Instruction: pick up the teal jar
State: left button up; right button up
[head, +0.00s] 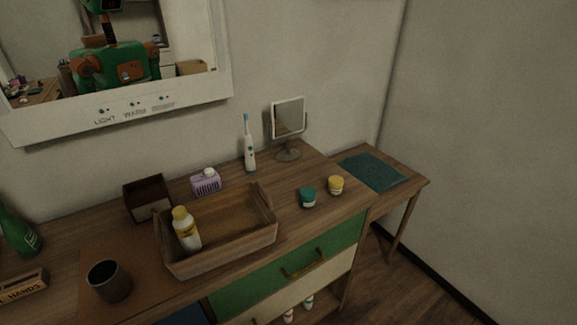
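The teal jar (307,198) stands upright on the wooden dresser top, right of the wooden tray and near the front edge. It is small and round, with a pale label on its side. A yellow-lidded jar (336,185) stands just to its right, with a small gap between them. Neither of my grippers is in the head view.
A wooden tray (252,241) holds a yellow-capped bottle (186,229). Behind stand a purple container (206,184), an electric toothbrush (249,146) and a mirror (288,122). A dark cup (108,281) is front left. A teal mat (372,171) lies on the lower side table.

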aim_at(308, 194)
jog(key=i+l, duration=0.2)
jog(key=l, duration=0.2)
jog(key=i+l, duration=0.2)
jog(key=l, duration=0.2)
jog(key=i+l+z, duration=0.1)
jog(key=l, duration=0.3)
jog(key=i, duration=0.1)
